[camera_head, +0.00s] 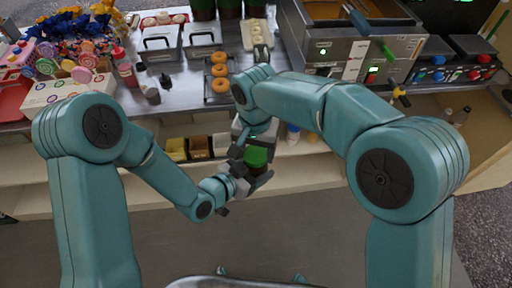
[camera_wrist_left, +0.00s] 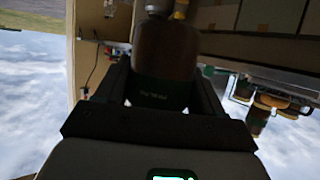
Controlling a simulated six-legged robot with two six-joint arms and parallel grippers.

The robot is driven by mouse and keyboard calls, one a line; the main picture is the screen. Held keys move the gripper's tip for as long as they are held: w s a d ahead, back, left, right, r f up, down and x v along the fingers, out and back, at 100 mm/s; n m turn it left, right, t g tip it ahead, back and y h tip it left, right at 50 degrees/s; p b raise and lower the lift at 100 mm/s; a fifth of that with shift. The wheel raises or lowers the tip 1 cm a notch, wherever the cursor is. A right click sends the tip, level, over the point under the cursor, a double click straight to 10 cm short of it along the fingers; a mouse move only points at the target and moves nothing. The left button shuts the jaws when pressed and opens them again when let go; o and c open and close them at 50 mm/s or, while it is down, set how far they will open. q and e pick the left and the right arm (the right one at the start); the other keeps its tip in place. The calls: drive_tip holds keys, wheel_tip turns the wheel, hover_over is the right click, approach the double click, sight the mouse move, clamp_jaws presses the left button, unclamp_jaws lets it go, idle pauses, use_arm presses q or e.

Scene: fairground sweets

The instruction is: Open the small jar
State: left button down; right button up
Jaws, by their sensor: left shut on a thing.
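The small jar (camera_head: 256,157) is held up in front of the counter, near the middle of the head view, with its green lid showing. My left gripper (camera_head: 252,180) is shut on it from below. In the left wrist view the jar (camera_wrist_left: 165,55) is a dark brown body with a dark green band, between the two fingers. My right gripper (camera_head: 241,146) points down right beside and over the green lid. Its fingers are small and partly hidden, so I cannot tell whether they touch the lid or are closed.
The counter behind carries orange doughnuts on a tray (camera_head: 206,88), a red bottle (camera_head: 123,66), lollipops in a stand (camera_head: 62,90) and metal fryers (camera_head: 350,58). A shelf below holds small boxes (camera_head: 198,146) and bottles close behind the grippers. The floor in front is clear.

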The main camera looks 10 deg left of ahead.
drive_tip(key=c, duration=0.4)
drive_tip(key=shift+n, duration=1.4)
drive_tip(key=o, duration=1.2)
wheel_tip(320, 180, up, 4)
drive_tip(key=shift+r, duration=0.25)
drive_tip(key=shift+c, duration=0.3)
wheel_tip(320, 180, up, 3)
drive_tip(key=shift+w+a+r+m, duration=0.1)
drive_tip(key=shift+m, duration=1.1)
wheel_tip(320, 180, down, 8)
drive_tip(key=shift+r, duration=0.15)
